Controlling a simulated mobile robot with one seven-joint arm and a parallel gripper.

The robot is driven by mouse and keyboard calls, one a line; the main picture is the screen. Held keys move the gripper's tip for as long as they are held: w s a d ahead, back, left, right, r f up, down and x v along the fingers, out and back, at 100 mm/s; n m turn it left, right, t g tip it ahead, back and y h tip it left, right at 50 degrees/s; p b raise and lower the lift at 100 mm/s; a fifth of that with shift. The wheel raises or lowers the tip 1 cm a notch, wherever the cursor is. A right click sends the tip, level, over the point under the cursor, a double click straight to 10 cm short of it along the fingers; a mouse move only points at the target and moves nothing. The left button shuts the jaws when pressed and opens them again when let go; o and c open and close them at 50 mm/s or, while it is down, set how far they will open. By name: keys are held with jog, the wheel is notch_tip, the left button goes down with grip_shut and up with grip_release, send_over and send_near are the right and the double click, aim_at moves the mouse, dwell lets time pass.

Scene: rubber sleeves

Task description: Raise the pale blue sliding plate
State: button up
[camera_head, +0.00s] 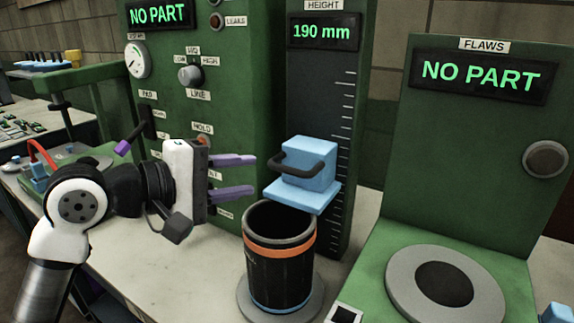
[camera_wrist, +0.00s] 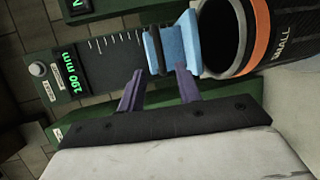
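The pale blue sliding plate (camera_head: 303,194) is on the height gauge column, below a blue block (camera_head: 312,160) with a dark curved handle (camera_head: 292,162). It sits just above the open top of a black sleeve (camera_head: 279,275) with an orange band; whether they touch I cannot tell. The gauge display (camera_head: 323,32) reads 190 mm. My gripper (camera_head: 254,175) is to the left of the handle, its purple fingers apart and pointing toward it. In the wrist view the handle (camera_wrist: 153,50) lies beyond the fingertips (camera_wrist: 160,75), with nothing between them.
The sleeve stands on a round grey base on the pale bench. A green panel (camera_head: 225,90) with knobs and labels rises behind my gripper. At right, a green flaws station (camera_head: 460,170) has a round grey disc (camera_head: 445,285) and reads NO PART.

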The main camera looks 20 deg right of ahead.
aim_at(284, 170)
jog(key=p+x, duration=0.3)
jog(key=x, duration=0.6)
jog(key=shift+w+d, duration=0.1)
jog(key=shift+d, duration=0.2)
jog(key=shift+c, duration=0.2)
grip_shut()
